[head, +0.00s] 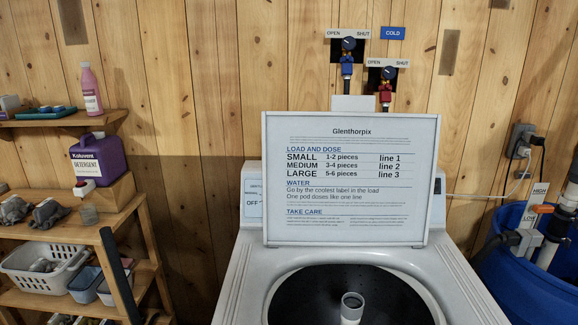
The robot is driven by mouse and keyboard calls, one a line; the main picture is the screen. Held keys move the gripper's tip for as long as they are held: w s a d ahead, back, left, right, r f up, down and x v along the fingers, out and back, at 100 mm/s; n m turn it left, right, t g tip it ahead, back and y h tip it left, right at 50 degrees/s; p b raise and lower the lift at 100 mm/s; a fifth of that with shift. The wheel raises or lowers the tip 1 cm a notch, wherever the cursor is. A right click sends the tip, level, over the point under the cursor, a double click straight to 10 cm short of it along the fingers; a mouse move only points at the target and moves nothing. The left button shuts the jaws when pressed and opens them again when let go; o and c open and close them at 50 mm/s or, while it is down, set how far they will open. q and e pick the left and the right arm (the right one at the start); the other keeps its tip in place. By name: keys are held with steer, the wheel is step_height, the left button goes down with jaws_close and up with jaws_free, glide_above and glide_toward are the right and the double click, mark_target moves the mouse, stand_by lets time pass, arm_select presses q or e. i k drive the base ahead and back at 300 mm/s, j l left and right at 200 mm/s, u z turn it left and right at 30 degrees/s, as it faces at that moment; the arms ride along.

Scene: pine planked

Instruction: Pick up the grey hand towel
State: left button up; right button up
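Two crumpled dark grey cloths lie side by side on the middle board of the wooden shelf at the left: one grey cloth (14,211) at the picture's edge and another grey cloth (48,213) to its right. Something greyish (42,265) also lies in the white basket below. I cannot tell which of these is the hand towel. Neither of my grippers is in view.
A white top-loading washer (238,285) stands open in the middle, with a sign (350,225) upright at its back. The shelf (85,233) holds a purple detergent jug (98,158), a pink bottle (91,92) and a white basket (35,283). A blue barrel (530,285) stands right.

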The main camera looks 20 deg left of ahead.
mark_target(47, 212)
steer(key=j, duration=1.75)
steer(key=i+j, duration=0.15)
steer(key=j, duration=1.65)
